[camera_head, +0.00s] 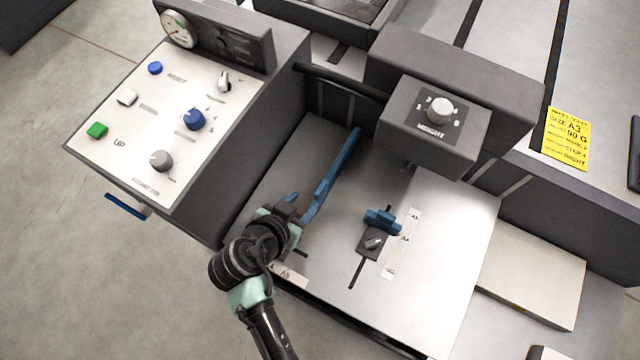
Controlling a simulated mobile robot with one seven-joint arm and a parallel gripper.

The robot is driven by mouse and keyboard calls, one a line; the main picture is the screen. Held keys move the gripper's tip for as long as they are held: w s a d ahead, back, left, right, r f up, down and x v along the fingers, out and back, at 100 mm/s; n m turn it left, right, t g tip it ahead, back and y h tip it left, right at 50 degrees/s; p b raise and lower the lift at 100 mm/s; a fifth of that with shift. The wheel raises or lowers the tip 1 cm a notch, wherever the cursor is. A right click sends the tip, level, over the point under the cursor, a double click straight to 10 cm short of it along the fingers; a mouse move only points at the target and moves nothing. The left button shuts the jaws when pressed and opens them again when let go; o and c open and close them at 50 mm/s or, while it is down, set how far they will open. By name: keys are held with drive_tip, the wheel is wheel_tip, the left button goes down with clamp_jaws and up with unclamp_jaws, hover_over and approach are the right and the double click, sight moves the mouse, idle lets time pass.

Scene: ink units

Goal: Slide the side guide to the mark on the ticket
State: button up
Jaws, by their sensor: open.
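A yellow ticket (567,138) lies at the right; I read A3 and 90 G on it, and the smaller lines are blurred. A long blue guide rail (331,179) runs along the left side of the grey feed tray (450,240). My gripper (291,208) is open at the rail's near end; its fingers are partly hidden, and I cannot tell whether they touch it. A label strip (289,275) at the tray's front edge is partly covered by my arm. A smaller blue stop (382,220) sits on a slot beside a white marked strip (402,243).
A control panel (140,120) with buttons and knobs stands left of the tray. A dark housing with a white dial (440,110) overhangs the tray's back. The tray between the rail and the small stop is clear. A pale block (530,275) lies at the right.

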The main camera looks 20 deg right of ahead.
sight(318, 189)
drive_tip(key=b+x, duration=0.1)
drive_tip(key=x, duration=1)
drive_tip(key=shift+c, duration=0.3)
clamp_jaws()
drive_tip(key=shift+w, duration=0.15)
idle(0.8)
